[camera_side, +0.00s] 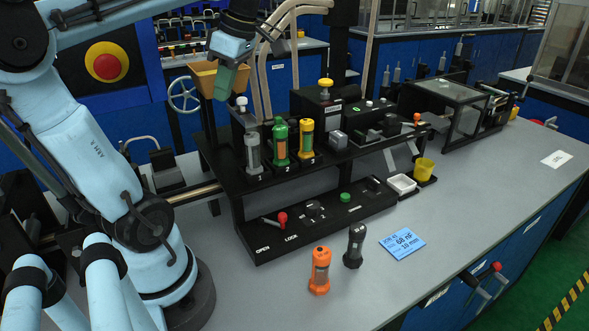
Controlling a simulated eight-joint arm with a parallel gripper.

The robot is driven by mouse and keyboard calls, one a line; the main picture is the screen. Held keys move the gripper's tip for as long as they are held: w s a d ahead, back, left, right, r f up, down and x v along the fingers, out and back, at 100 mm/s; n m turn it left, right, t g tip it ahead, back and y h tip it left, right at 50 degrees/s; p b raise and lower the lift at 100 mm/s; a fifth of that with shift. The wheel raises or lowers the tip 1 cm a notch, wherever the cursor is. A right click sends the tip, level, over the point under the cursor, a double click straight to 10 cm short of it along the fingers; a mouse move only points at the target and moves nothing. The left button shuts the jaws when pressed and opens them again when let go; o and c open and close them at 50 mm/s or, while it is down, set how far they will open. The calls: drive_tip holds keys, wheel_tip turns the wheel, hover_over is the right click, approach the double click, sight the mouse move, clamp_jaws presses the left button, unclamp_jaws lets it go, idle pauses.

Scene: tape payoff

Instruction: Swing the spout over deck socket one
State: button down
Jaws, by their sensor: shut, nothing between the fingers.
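Deck socket one is marked "1" (260,177) at the left of the raised black deck (225,177). A grey clear canister (253,152) stands upright in it. A green canister (280,141) stands at 2 and a yellow one (305,138) at 3. My gripper (222,92) points down above and left of socket one, beside a tan hopper (202,80). Its fingers are shut and empty. A white-knobbed post (241,102) rises behind the grey canister. I cannot clearly make out the spout; my gripper and the hopper crowd that area.
A red-knobbed lever (282,217) sits on the front panel marked OPEN and LOCK. An orange canister (320,271), a dark canister (355,245) and a blue card (403,242) are on the grey bench (470,190). A yellow cup (424,169) stands right. The bench's right side is mostly clear.

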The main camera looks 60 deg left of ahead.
wheel_tip(320, 180, up, 10)
drive_tip(key=w+f, duration=0.1)
drive_tip(key=w, duration=0.1)
drive_tip(key=w+d+f+m+t+h, duration=0.1)
drive_tip(key=w+d+f+m+t, duration=0.2)
drive_tip(key=d+f+m, duration=0.6)
drive_tip(key=w+d+f+m+t+h, duration=0.1)
drive_tip(key=w+d+f+m+t, duration=0.2)
drive_tip(key=d+f+m+t, duration=0.4)
wheel_tip(320, 180, down, 6)
drive_tip(key=d+m, duration=0.2)
drive_tip(key=m, duration=0.9)
drive_tip(key=shift+w+d+f+h, duration=0.2)
drive_tip(key=shift+w+d+h, duration=0.1)
drive_tip(key=shift+d+h, duration=0.1)
